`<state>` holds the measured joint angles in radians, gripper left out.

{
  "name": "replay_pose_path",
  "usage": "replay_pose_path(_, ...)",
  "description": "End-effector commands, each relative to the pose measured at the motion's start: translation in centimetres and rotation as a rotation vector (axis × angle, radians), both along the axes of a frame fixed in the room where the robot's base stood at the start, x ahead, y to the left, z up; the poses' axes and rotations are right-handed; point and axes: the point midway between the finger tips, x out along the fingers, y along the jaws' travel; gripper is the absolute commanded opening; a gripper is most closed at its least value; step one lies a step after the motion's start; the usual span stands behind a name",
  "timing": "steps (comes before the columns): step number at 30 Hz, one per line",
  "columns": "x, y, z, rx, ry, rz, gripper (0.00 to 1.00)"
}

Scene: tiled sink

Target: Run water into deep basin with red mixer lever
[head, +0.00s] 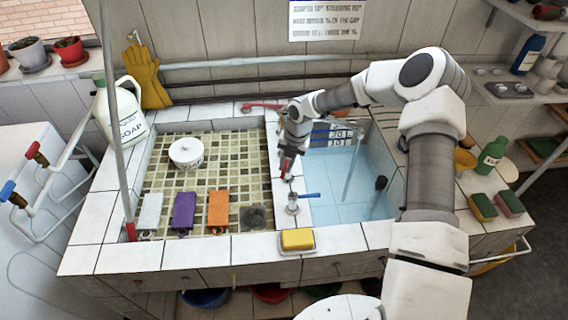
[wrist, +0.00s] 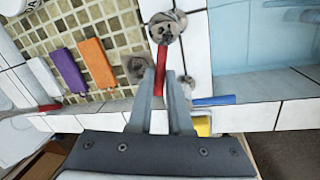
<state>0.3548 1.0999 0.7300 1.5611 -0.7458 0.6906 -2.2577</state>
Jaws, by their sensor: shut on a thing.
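The deep basin (head: 325,213) is the right one, lined with pale blue tiles; part of it also shows in the wrist view (wrist: 265,88). A marked scale plate (head: 340,138) is on its back wall. A thin pale upright line stands in it; I cannot tell whether it is a pipe or water. The red lever (wrist: 162,62) extends from a round metal tap body (wrist: 165,27) on the white tiled divider. My gripper (wrist: 162,75) is shut on the red lever, one finger on each side; it also shows in the head view (head: 287,168). A blue lever (head: 308,195) is nearer the front.
The left basin has mosaic tiles (head: 165,148), a white tub (head: 187,152), and grey, purple and orange blocks. A yellow sponge (head: 297,239) lies on the front ledge. A soap jug (head: 119,110) stands back left. A dark-headed tool (head: 380,183) leans inside the deep basin.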

Motion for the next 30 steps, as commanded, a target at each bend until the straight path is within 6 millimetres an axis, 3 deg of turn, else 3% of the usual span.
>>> replay_pose_path(16,0.02,-0.16,0.01,-0.001,-0.001,0.023,0.00)
replay_pose_path(17,0.02,-0.16,0.01,-0.001,-0.001,0.023,0.23)
replay_pose_path(21,0.01,-0.15,0.00,-0.001,0.000,0.023,0.47)
replay_pose_path(30,0.01,-0.16,0.09,-0.001,0.000,0.022,0.47)
